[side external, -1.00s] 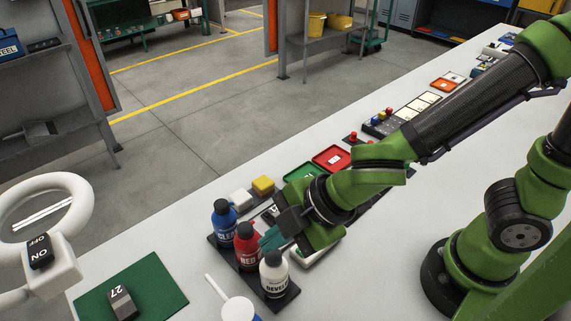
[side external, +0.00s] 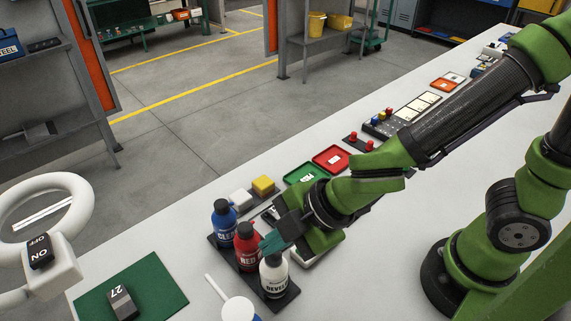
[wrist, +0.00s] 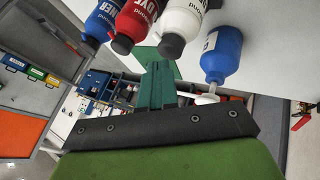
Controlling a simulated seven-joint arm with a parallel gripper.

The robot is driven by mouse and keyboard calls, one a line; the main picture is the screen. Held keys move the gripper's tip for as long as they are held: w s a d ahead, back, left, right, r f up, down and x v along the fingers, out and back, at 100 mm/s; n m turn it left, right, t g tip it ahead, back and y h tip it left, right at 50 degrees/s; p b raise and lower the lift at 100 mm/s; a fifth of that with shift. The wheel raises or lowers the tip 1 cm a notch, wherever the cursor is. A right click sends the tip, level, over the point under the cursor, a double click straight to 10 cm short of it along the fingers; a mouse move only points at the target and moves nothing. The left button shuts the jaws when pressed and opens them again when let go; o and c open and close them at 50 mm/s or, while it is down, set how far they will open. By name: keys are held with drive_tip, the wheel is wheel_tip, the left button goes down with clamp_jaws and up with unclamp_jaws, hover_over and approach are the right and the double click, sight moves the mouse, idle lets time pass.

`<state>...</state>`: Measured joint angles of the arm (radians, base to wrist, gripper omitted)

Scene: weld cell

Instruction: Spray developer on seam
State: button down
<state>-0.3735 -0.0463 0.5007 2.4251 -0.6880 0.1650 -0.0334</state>
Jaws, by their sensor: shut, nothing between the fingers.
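The white developer bottle (side external: 274,276) with a dark cap stands upright at the near end of a black rack (side external: 290,298); it also shows in the wrist view (wrist: 181,21). The red bottle (side external: 246,252) and blue cleaner bottle (side external: 224,222) stand behind it in a row. My gripper (side external: 268,245) is shut and empty, its teal fingers beside the red bottle and overlapping the top of the developer bottle in the side view. The fingers (wrist: 158,78) also show in the wrist view. I cannot tell whether they touch a bottle. No seam can be made out.
A dark block marked 27 (side external: 121,302) lies on a green mat (side external: 155,282) at the left. A white round item with a handle (side external: 236,309) lies near the rack. Green (side external: 304,174) and red (side external: 332,158) trays and a yellow block (side external: 263,185) lie behind. A white ring (side external: 75,185) stands left.

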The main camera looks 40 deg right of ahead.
drive_tip(key=shift+f, duration=0.5)
idle(0.9)
drive_tip(key=w+d+r+m+t+h, duration=0.1)
drive_tip(key=w+d+r+m+h, duration=0.1)
drive_tip(key=d+r+m, duration=0.35)
drive_tip(key=w+d+r+m+t+h, duration=0.1)
drive_tip(key=w+d+r+m+h, duration=0.15)
drive_tip(key=d+m, duration=0.6)
drive_tip(key=s+d+r+m+y, duration=0.1)
drive_tip(key=s+d+r+m, duration=0.3)
drive_tip(key=d, duration=0.5)
drive_tip(key=s+m, duration=0.2)
drive_tip(key=m, duration=0.1)
drive_tip(key=shift+d+r+y, duration=0.15)
drive_tip(key=shift+d+y, duration=0.2)
